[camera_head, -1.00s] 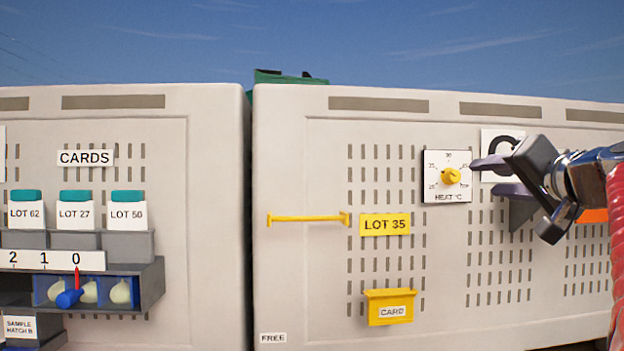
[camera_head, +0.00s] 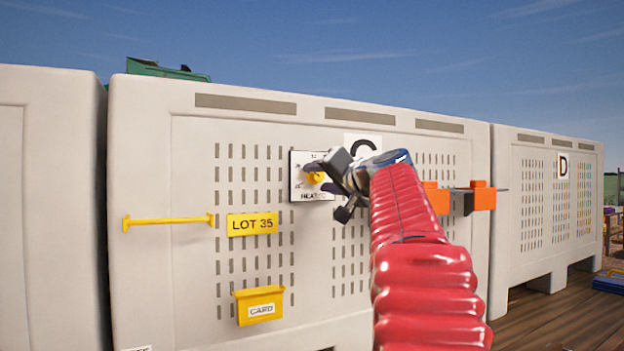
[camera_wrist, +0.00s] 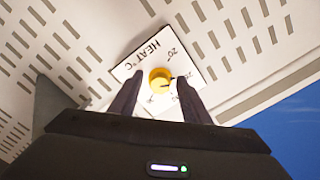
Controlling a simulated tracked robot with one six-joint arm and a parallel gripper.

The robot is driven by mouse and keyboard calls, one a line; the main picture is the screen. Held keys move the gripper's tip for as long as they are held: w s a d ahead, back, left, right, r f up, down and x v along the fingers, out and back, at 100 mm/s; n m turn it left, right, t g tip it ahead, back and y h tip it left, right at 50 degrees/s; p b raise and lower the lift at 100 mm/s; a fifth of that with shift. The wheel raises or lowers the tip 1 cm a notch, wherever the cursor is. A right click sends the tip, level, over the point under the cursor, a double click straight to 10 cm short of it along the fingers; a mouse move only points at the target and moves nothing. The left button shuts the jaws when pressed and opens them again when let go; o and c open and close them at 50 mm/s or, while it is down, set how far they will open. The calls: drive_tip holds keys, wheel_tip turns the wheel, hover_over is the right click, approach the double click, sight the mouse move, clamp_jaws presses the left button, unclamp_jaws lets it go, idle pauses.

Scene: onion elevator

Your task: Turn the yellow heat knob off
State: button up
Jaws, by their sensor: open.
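The yellow heat knob (camera_head: 315,178) sits on a white square dial plate (camera_head: 298,184) on the front of a pale crate (camera_head: 150,180). My gripper (camera_head: 325,180) is at the dial and covers part of it in the head view. In the wrist view the knob (camera_wrist: 160,78) lies between the two dark fingertips of my open gripper (camera_wrist: 158,92), with space on both sides. A dark pointer line shows on the knob there, towards its right. The plate (camera_wrist: 135,65) reads "HEAT °C" and "20"; its other numbers are partly hidden or too small to read.
A "LOT 35" label (camera_head: 252,224), a yellow card box (camera_head: 259,304) and a yellow bar (camera_head: 168,222) are on the crate left of the dial. Orange blocks (camera_head: 482,196) stick out right of my arm. Another crate marked D (camera_head: 560,200) stands further right.

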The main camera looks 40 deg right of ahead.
drive_tip(key=shift+w, duration=0.15)
drive_tip(key=shift+c, duration=0.6)
drive_tip(key=c, duration=0.9)
